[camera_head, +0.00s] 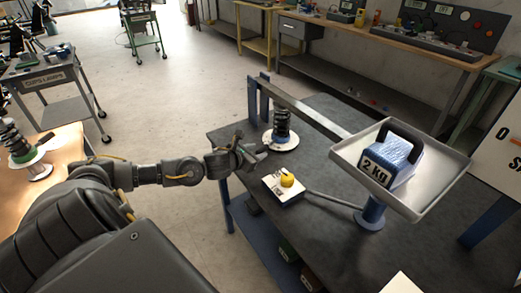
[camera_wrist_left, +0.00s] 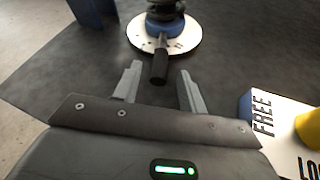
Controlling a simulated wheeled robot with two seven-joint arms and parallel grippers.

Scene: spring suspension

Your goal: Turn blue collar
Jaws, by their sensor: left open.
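The blue collar (camera_wrist_left: 166,27) sits at the foot of a dark coil spring (camera_head: 282,122), above a round white dial plate (camera_wrist_left: 180,46). The plate also shows in the head view (camera_head: 270,144). A black handle (camera_wrist_left: 159,66) sticks out from the collar toward my left gripper (camera_wrist_left: 160,70). The left gripper is open, and the handle's end shows between its two fingertips, with a gap on each side. In the head view the left gripper (camera_head: 254,153) is just left of the spring, above the table's edge. My right gripper is not in view.
A white box (camera_head: 283,193) with a yellow knob (camera_head: 287,180), marked FREE in the wrist view, stands right of the gripper. A beam (camera_head: 313,120) runs behind it toward a tray (camera_head: 440,193) bearing a blue 2 kg weight (camera_head: 391,161). The dark tabletop (camera_head: 318,165) is otherwise mostly clear.

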